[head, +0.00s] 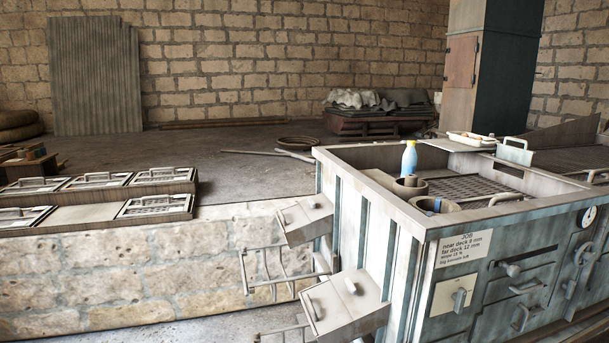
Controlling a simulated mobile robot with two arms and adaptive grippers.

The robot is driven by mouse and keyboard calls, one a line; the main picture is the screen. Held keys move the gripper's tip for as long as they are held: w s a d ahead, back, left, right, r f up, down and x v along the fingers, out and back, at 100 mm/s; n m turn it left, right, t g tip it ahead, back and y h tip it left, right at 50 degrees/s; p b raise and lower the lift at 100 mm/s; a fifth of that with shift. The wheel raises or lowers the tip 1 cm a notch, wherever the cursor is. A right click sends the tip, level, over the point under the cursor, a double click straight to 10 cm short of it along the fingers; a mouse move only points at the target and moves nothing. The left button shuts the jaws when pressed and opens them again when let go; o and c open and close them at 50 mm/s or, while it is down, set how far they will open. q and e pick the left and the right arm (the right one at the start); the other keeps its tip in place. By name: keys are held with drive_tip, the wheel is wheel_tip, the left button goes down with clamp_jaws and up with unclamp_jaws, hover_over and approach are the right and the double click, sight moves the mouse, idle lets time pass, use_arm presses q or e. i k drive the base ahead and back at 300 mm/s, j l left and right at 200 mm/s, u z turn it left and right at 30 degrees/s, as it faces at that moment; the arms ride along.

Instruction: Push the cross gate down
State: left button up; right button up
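No part in view is labelled as the cross gate, and I cannot tell for sure which one it is. A pale upright plate with a loop handle (515,150) stands at the far right of the large green-grey machine (400,230). A second pale handle (505,199) shows above the machine's near rim. Inside the open top lies a dark mesh deck (475,188). The machine's front carries several levers and a round dial (589,217). Neither of my grippers is in view.
A blue bottle with a yellow cap (409,158) and round cups (410,186) stand in the machine's top. Two pale boxes (305,218) jut from its left side. Framed screens with handles (155,205) lie on the stone ledge (120,265). Open floor (230,155) lies behind.

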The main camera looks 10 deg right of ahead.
sight(516, 155)
drive_tip(key=z, duration=1.6)
drive_tip(key=i, duration=0.1)
drive_tip(key=i+l+z, duration=0.3)
drive_tip(key=i, duration=0.25)
drive_tip(key=i+l+z, duration=0.3)
drive_tip(key=i, duration=0.3)
drive_tip(key=i+z, duration=0.25)
drive_tip(key=i, duration=0.35)
drive_tip(key=i+u, duration=0.35)
drive_tip(key=i+l+u, duration=0.3)
drive_tip(key=i, duration=0.15)
drive_tip(key=i+l+u, duration=0.35)
drive_tip(key=i+j, duration=0.05)
drive_tip(key=j, duration=0.05)
